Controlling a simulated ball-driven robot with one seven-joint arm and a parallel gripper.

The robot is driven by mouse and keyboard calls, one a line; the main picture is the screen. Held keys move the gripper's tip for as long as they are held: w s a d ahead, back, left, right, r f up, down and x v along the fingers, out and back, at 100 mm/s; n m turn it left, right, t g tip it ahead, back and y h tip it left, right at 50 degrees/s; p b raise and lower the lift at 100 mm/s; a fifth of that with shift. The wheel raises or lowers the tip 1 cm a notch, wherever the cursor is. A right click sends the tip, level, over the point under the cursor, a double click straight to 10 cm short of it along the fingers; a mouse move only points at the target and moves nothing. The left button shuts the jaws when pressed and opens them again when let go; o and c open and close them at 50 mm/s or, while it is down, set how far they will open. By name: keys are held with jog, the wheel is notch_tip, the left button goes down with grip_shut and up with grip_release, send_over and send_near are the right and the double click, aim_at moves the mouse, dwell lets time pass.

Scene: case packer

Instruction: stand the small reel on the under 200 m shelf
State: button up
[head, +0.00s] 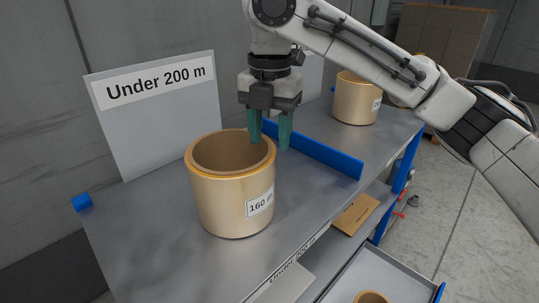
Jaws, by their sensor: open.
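A gold-coloured hollow reel (222,205) labelled "160 m" stands upright on the grey shelf (135,252), in front of the "Under 200 m" sign (155,110). My gripper (270,144) points down with its two green fingers spread apart and empty. In the picture its left fingertip overlaps the back right rim of the reel; I cannot tell whether it touches. A second gold reel (355,100) stands farther back, beyond the blue divider, its label too small to read.
A blue divider (315,152) runs across the shelf behind my gripper. Below are a cardboard piece (355,214) and a grey tray (412,272) with part of another gold reel (371,297). Bare shelf lies right of the 160 m reel.

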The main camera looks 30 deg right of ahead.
jog(key=shift+r, duration=2.3)
